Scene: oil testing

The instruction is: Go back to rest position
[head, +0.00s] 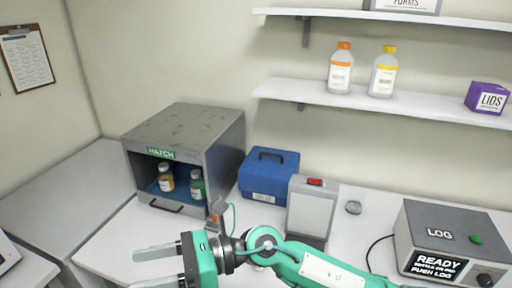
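My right arm reaches in from the lower right across the bench front. Its gripper (138,269) points left, with its two fingers apart and nothing between them. It is in front of and below the grey hatch box (215,150), clear of it in the picture. The box front is open. My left gripper is not in view.
A blue case (285,178) and a grey panel device with a red button (313,206) stand behind my arm. The log unit (450,225) is at right, a small glass dish (353,207) between. Shelves above hold two bottles and a purple lids box (487,98).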

